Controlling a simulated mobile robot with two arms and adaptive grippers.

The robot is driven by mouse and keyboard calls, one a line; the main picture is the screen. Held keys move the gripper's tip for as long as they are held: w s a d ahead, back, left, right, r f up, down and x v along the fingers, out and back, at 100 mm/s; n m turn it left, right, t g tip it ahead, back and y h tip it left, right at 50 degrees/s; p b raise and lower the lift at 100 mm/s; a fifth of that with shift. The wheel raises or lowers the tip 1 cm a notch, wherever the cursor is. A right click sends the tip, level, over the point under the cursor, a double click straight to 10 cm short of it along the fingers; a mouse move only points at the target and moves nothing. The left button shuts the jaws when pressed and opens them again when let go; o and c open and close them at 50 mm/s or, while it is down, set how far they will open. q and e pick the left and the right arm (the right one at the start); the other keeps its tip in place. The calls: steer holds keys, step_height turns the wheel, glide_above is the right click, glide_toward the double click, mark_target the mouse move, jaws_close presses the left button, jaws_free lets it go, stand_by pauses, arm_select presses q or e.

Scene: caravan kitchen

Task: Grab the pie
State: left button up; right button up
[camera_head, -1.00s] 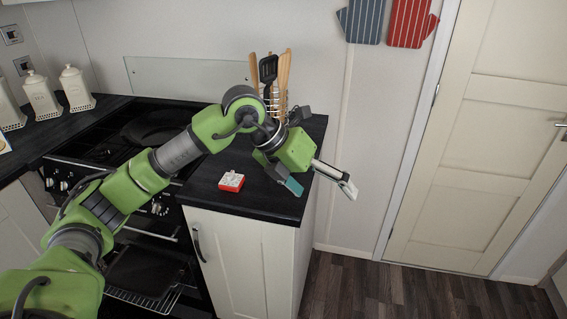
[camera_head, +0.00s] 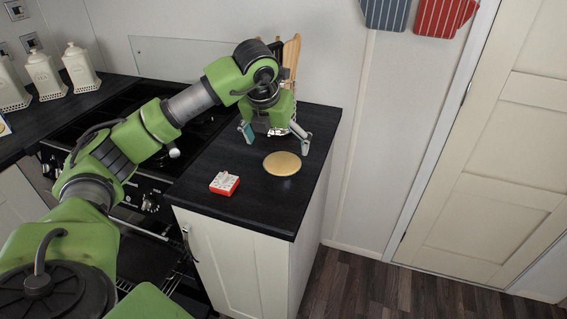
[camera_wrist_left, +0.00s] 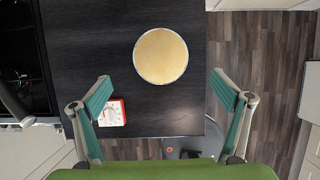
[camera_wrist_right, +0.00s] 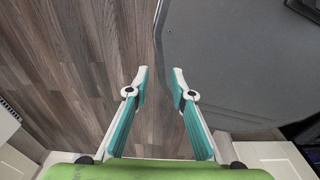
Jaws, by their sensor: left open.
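The pie (camera_head: 282,164), round and pale golden with a thin light rim, lies flat on the dark countertop (camera_head: 262,197). My left gripper (camera_head: 275,140) is open and empty above the counter, just behind the pie in the head view. In the left wrist view the pie (camera_wrist_left: 161,55) sits beyond the fingertips, roughly centred between the two spread fingers (camera_wrist_left: 160,80), apart from both. My right gripper (camera_wrist_right: 160,74) shows only in its own wrist view, with its fingers apart and nothing between them.
A small red and white box-like timer (camera_head: 224,183) lies on the counter, left of the pie. Wooden utensils (camera_head: 291,52) stand behind my left gripper. The black hob (camera_head: 115,115) is to the left. The counter's right edge drops to a wooden floor (camera_head: 375,290). The right wrist view shows floor.

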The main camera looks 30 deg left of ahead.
mark_target(282, 161)
arm_select(q)
steer(key=x, duration=0.2)
steer(key=shift+w+f, duration=0.2)
steer(key=shift+f, duration=0.2)
steer(key=shift+w+f, duration=0.2)
steer(key=shift+f, duration=0.1)
steer(key=shift+p+x, duration=0.9)
steer(key=shift+x, duration=1.45)
steer(key=shift+f, duration=0.3)
steer(key=c, duration=1.4)
arm_select(e)
step_height(282, 161, up, 2)
steer(key=shift+w+d+r, duration=0.1)
steer(key=shift+r, duration=0.1)
